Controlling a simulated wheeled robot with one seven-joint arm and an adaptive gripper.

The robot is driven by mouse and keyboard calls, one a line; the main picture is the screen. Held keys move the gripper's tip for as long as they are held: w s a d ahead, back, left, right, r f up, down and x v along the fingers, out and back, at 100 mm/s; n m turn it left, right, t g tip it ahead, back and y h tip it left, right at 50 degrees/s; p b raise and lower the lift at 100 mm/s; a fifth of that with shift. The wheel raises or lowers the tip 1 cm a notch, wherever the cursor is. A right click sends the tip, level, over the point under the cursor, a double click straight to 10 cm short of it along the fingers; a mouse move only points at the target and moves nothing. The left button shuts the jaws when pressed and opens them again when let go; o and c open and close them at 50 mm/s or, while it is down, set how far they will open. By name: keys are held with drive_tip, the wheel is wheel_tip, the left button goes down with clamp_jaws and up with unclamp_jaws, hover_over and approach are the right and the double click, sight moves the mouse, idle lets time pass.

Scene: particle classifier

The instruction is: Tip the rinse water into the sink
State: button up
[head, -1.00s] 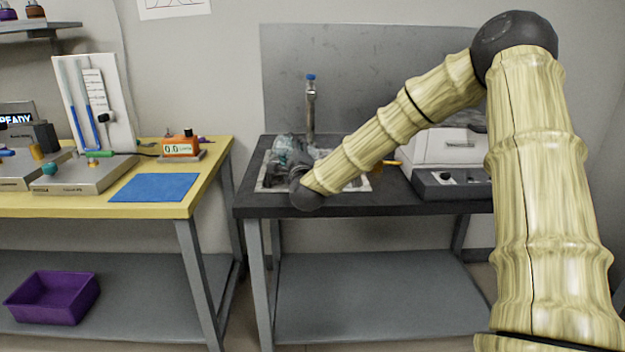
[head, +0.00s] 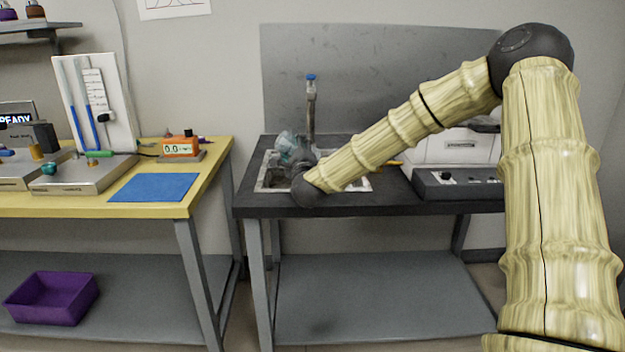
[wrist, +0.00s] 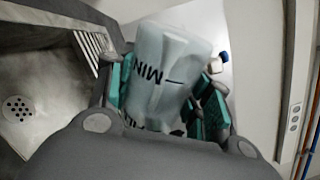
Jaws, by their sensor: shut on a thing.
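A translucent pale vessel with dark lettering reading "MIN" (wrist: 165,70) is between the teal pads of my gripper (wrist: 165,95) in the wrist view. My gripper is shut on it. In the head view the vessel (head: 286,146) shows as a bluish clear shape, tilted, at the left rear of the sink (head: 266,184). My gripper (head: 302,160) there is mostly hidden behind my wrist. The sink basin (wrist: 50,85) with its round drain (wrist: 17,108) lies to the left in the wrist view. I cannot see whether water is inside or flowing.
A white and dark machine (head: 455,165) stands right of the sink on the black counter (head: 390,208). A yellow bench (head: 80,208) with instruments and a blue mat (head: 153,187) is to the left, across a gap.

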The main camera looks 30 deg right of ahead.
drive_tip(key=shift+s+d+r+m+b, duration=0.1)
drive_tip(key=shift+d+r+m+b, duration=0.3)
drive_tip(key=shift+m, duration=0.5)
idle(0.5)
drive_tip(key=shift+f, duration=0.1)
idle(0.7)
drive_tip(key=shift+a+n, duration=0.15)
drive_tip(key=shift+n, duration=0.15)
drive_tip(key=shift+w+a+f+n+p, duration=0.1)
drive_tip(key=shift+a+f+n+p, duration=0.1)
drive_tip(key=shift+a+n+p, duration=0.25)
drive_tip(key=shift+w+a+f+n+p, duration=0.1)
drive_tip(key=shift+a+f+n+p, duration=0.1)
drive_tip(key=shift+n, duration=0.45)
drive_tip(key=shift+a+f+n, duration=0.1)
drive_tip(key=shift+f+n, duration=0.2)
drive_tip(key=shift+n, duration=0.3)
